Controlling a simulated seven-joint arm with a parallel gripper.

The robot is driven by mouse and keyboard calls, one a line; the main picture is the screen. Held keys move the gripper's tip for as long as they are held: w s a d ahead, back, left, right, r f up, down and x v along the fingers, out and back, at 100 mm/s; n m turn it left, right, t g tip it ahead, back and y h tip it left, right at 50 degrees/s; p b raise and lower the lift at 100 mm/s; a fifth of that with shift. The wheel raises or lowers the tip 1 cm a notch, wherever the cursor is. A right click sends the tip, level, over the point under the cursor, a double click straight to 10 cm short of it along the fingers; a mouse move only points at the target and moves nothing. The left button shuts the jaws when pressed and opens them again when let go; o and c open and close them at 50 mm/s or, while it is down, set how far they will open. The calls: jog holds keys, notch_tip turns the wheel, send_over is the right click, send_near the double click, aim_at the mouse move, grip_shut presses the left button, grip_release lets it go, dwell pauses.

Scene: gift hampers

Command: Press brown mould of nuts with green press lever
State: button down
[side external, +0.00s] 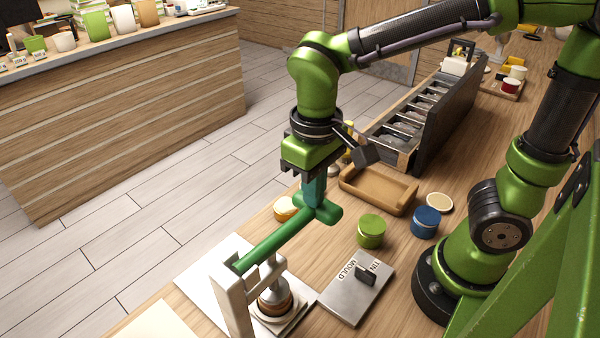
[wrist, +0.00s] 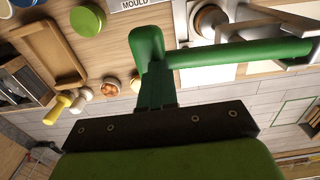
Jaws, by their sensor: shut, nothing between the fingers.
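The green press lever (side external: 275,243) slopes from the press's metal frame (side external: 233,297) up to a crossbar handle. It also shows in the wrist view (wrist: 235,52). The brown mould (side external: 274,308) sits under the press's round metal head (side external: 274,291); its contents are hidden. My gripper (side external: 316,190) points down with its teal fingers shut and empty, right at the lever's handle end. In the wrist view the fingertips (wrist: 156,88) meet or overlap the handle; I cannot tell whether they press on it.
A grey mould tin plate (side external: 352,290) lies right of the press. A green tin (side external: 370,231), a blue tin (side external: 425,222), a small bowl (side external: 286,208) and a wooden tray (side external: 378,190) stand behind it. A dark bin rack (side external: 440,118) stands farther back.

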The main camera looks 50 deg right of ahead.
notch_tip(320, 180, up, 9)
dwell(1.0)
jog(key=shift+r, duration=2)
jog(key=s+d+f+m+t+y, duration=0.1)
jog(key=d+f+m+t+y, duration=0.1)
jog(key=d+f+m+t, duration=0.2)
jog(key=d+f+t, duration=0.3)
jog(key=d, duration=0.3)
jog(key=shift+s+d+f, duration=0.2)
jog(key=shift+f, duration=0.2)
